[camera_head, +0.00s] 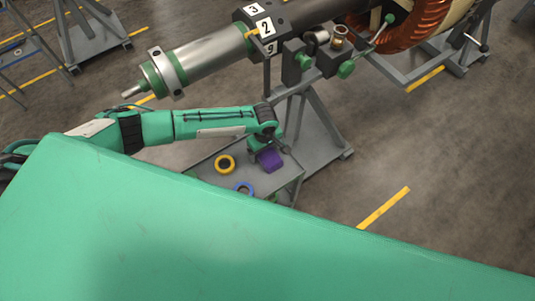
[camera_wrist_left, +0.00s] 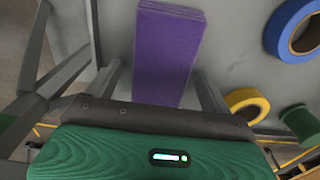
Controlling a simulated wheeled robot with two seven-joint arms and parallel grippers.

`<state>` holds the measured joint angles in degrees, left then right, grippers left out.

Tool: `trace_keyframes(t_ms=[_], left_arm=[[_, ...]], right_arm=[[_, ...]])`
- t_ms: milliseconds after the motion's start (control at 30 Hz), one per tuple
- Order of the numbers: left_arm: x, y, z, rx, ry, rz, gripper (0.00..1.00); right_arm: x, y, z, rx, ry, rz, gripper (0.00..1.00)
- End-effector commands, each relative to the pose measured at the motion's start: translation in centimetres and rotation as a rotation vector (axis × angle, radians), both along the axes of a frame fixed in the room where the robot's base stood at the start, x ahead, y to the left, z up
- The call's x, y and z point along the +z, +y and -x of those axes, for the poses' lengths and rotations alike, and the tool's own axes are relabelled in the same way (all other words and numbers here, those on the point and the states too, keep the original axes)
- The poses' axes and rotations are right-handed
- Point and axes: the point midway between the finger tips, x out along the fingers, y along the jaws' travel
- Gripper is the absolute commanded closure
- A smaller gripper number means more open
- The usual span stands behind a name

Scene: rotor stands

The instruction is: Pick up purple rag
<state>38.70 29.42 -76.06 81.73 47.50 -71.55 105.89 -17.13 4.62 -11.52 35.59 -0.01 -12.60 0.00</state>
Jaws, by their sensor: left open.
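The purple rag (camera_head: 270,161) lies on a grey cart top (camera_head: 212,173) beneath my left gripper (camera_head: 274,146), which partly covers it in the head view. In the left wrist view the rag (camera_wrist_left: 168,45) is a flat, folded stack with layered edges at its far end. The left gripper (camera_wrist_left: 160,84) is open there, one finger on each side of the rag's near part. I cannot tell whether the fingers touch it. The rag's near end is hidden behind the gripper body. My right gripper is in neither view.
A yellow tape roll (camera_head: 225,164) and a blue tape roll (camera_head: 243,188) lie on the cart left of and below the rag. A green spool (camera_wrist_left: 300,124) shows in the left wrist view. A rotor shaft (camera_head: 205,57) on grey stands is above the arm.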

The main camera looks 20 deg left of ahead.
Motion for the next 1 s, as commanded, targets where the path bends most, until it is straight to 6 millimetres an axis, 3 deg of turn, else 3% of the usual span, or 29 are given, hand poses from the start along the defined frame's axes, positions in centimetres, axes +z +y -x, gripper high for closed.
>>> trace_keyframes(t_ms=[233,400,500,833,1000], left_arm=[[-0.2,0.0,0.0,0.000,0.000,0.000,0.16],[-0.2,0.0,0.0,0.000,0.000,0.000,0.50],[-0.2,0.0,0.0,0.000,0.000,0.000,0.65],[0.1,0.0,0.0,0.000,-0.001,0.001,0.65],[1.5,0.0,0.0,0.000,-0.001,0.002,0.65]], right_arm=[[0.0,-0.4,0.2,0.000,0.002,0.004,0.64],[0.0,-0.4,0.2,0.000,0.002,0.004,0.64],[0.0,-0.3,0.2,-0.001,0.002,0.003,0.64],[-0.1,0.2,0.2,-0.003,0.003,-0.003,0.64],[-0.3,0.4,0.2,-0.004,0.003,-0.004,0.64]])
